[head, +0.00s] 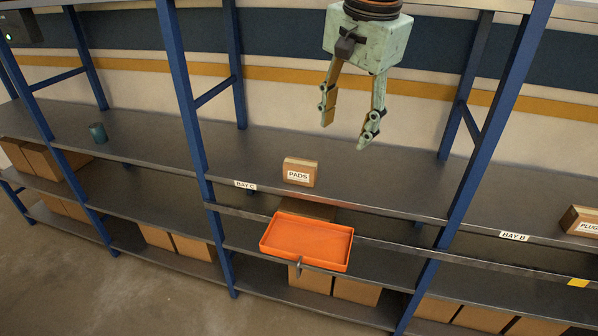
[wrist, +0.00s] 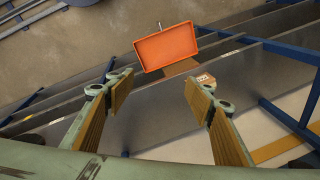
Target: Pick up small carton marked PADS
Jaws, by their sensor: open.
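The small carton marked PADS (head: 299,171) stands upright on the dark shelf marked BAY C, its label facing the front. In the wrist view the carton (wrist: 205,80) shows just beyond the right finger, which partly covers it. My gripper (head: 346,133) is open and empty, with its fingers pointing down. It hangs above the shelf, higher than the carton and to its right in the head view. In the wrist view the two fingertips of my gripper (wrist: 160,92) are wide apart with nothing between them but shelf and tray beyond.
An orange tray (head: 306,243) sits in front of the shelf edge, below the carton. Blue posts (head: 480,140) frame the bay. A teal cup (head: 98,133) stands on the left shelf, and a PLUG carton (head: 580,221) at right. The shelf around the PADS carton is clear.

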